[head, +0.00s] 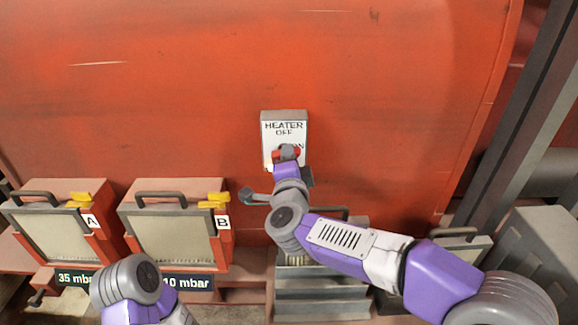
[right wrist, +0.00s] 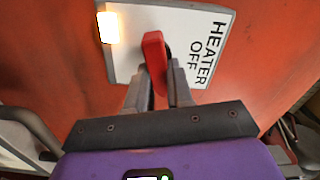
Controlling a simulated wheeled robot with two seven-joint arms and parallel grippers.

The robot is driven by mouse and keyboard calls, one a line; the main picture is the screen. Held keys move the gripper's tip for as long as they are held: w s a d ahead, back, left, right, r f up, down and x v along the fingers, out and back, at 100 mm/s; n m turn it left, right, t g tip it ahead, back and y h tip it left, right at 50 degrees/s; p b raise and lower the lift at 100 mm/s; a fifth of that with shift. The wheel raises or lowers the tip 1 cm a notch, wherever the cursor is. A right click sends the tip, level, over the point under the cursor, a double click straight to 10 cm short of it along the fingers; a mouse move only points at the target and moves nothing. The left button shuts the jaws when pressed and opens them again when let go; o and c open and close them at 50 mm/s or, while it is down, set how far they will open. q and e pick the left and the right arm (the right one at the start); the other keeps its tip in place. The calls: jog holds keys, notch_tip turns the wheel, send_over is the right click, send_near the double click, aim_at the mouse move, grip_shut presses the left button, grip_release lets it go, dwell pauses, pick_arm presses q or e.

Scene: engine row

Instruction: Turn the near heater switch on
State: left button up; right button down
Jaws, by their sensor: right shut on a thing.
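The heater switch panel (head: 284,117) is a white plate with a grey frame on the red wall, marked HEATER and OFF. Part of ON shows beside my gripper. The red switch lever (right wrist: 154,50) stands out from the plate (right wrist: 188,20) and looks crosswise to the lettering in the right wrist view. My right gripper (head: 288,153) is shut on it, one finger on each side (right wrist: 162,80). A small lamp (right wrist: 108,27) at the plate's corner glows bright. My left arm shows at the lower left of the head view, but its gripper does not.
Two red-framed boxes with handles, A (head: 65,235) and B (head: 172,240), stand at the left with yellow levers on top and mbar labels. A grey stepped block (head: 320,298) is below the switch. A dark slanted post (head: 515,110) rises at right.

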jog(key=shift+m+b, duration=0.55)
jog(key=shift+m, duration=0.95)
jog(key=c, duration=1)
grip_release()
jog(key=shift+w+f, duration=0.1)
jog(key=s+p, duration=0.1)
jog(key=s, duration=0.6)
jog(key=shift+s, duration=0.3)
